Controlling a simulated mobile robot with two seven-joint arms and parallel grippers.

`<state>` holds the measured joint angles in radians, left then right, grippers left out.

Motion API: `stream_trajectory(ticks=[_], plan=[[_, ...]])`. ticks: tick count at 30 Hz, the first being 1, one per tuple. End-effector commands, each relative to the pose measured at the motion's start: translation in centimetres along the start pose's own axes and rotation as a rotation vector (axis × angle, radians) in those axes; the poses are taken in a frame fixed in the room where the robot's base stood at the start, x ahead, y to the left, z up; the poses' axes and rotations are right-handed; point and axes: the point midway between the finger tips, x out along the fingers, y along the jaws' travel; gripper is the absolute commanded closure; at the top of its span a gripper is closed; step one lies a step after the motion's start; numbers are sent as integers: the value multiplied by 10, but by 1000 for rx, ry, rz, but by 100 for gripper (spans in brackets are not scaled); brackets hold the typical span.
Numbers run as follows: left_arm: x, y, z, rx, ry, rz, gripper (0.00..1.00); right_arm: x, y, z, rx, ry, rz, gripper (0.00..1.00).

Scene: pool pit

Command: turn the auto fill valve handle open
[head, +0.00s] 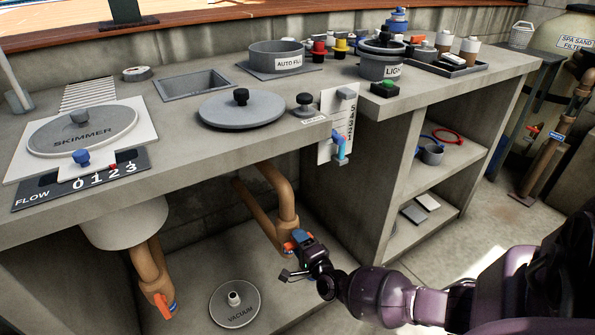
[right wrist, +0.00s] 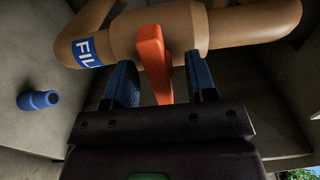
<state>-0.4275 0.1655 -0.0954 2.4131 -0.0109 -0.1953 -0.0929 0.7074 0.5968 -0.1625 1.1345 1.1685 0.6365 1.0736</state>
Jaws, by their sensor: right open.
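The auto fill valve handle (right wrist: 154,62) is an orange lever on a tan pipe (right wrist: 190,28) with a blue label reading "FIL" in the right wrist view. In the head view the orange handle (head: 290,246) shows at the lower end of the pipe under the counter. My right gripper (right wrist: 160,84) is open, with one blue-padded finger on each side of the handle. A gap shows between the handle and each finger. In the head view my right gripper (head: 298,253) is at the handle and partly covers it. My left gripper is not in view.
The concrete counter (head: 400,105) overhangs the pipe, with a lidded skimmer (head: 85,130) and an auto fill pot (head: 275,52) on top. Another orange handle (head: 163,306) is on a pipe at lower left. A vacuum disc (head: 234,304) lies below. A blue object (right wrist: 38,100) is beyond the gripper.

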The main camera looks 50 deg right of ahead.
Motion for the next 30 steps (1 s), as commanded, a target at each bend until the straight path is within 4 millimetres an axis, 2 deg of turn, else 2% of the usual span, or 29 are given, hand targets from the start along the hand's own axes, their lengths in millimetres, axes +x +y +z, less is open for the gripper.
stream_trajectory(ticks=[10,18,20,30], plan=[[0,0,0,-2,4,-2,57,3,0,0,0,0,0,50],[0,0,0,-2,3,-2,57,2,0,0,0,0,0,92],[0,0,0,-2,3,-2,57,2,0,0,0,0,0,98],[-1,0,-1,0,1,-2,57,2,-1,1,-57,0,0,98]])
